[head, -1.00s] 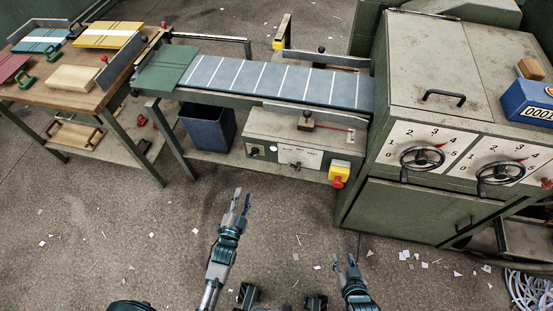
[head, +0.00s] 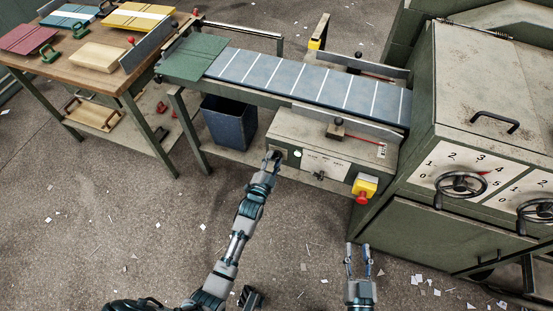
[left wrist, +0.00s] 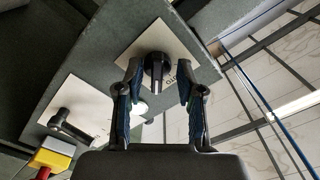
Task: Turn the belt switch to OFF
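The belt switch is a black rotary knob (left wrist: 157,68) on a pale plate (left wrist: 142,44) with partly hidden lettering, fixed to the grey control box (head: 350,150) under the belt. My left gripper (left wrist: 159,88) is open in the left wrist view, with one finger on each side of the knob. Small gaps show between fingers and knob, so it looks ungripped. In the head view my left gripper (head: 272,157) covers the knob at the box's left end. My right gripper (head: 359,262) is open and empty, low over the floor.
A second plate with a black handle (left wrist: 66,122) sits beside the switch. A red stop button (head: 362,197) on a yellow housing is at the box's right end. The blue bin (head: 229,122) stands left of my left gripper. The belt (head: 310,80) runs above.

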